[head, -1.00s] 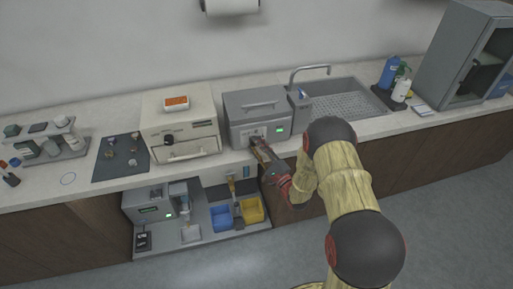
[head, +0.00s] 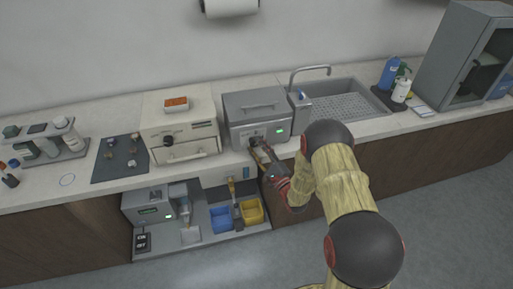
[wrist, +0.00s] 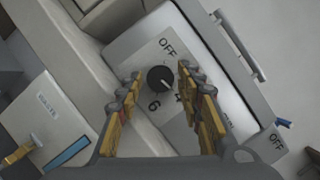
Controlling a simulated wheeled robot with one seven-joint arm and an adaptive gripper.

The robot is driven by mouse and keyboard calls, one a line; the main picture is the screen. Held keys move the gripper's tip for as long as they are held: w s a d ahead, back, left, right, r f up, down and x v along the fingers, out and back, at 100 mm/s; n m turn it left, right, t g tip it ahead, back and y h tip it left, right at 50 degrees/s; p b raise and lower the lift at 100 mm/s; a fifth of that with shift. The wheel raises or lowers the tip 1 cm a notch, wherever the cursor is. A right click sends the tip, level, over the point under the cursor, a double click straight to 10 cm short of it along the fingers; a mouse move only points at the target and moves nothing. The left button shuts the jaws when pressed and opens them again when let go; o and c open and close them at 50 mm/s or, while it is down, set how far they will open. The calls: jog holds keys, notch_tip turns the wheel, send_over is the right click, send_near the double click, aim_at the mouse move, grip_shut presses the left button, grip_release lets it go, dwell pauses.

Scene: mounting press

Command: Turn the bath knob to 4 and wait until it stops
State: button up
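The bath is a grey lidded box (head: 257,112) on the counter, with a small green display (head: 280,130) on its front. Its round black knob (wrist: 160,79) shows in the wrist view on a pale panel, with "OFF" above it and "6" below. A pale pointer mark on the knob faces lower right, toward a label partly hidden by the right finger; I cannot read it surely. My gripper (wrist: 160,74) is open, with one finger on each side of the knob and visible gaps between. In the head view my gripper (head: 261,153) is at the bath's front.
A beige oven-like unit (head: 181,128) stands left of the bath, and a sink (head: 345,100) with a tap lies to the right. Below the counter is a shelf with a blue bin (head: 221,219) and a yellow bin (head: 252,211).

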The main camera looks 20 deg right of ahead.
jog(key=shift+o, duration=0.6)
jog(key=v, duration=1.2)
jog(key=shift+a, duration=0.1)
